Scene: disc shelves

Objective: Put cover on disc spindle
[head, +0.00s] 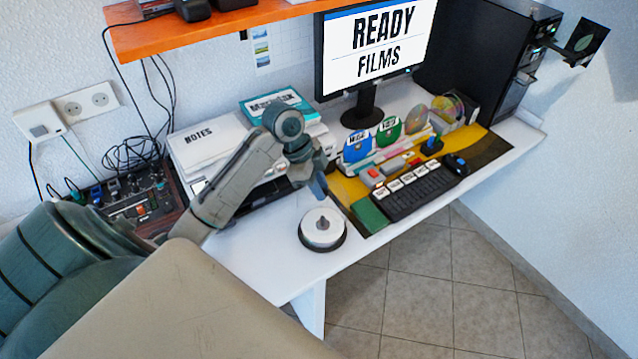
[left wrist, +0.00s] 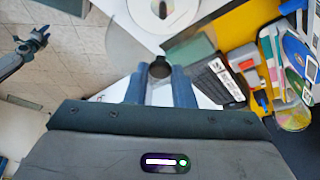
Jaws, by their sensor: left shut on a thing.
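The disc spindle (head: 322,230) stands on the white desk near its front edge, with a white disc stack, black base and grey centre post. In the left wrist view its white top (left wrist: 158,10) is at the upper edge. My left gripper (head: 318,190) is above and just behind the spindle, pointing down. In the left wrist view its blue fingers (left wrist: 160,85) are shut on a round black knob, which seems to belong to the clear cover (left wrist: 160,69). The cover's walls are hard to make out. My right gripper (left wrist: 32,44) shows small at the left, its jaws unclear.
A green box (head: 370,214), keyboard (head: 415,192) and disc rack lie right of the spindle on a yellow and black mat. Notes boxes (head: 205,143) and a mixer (head: 140,205) stand left and behind. The desk in front of the spindle is clear.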

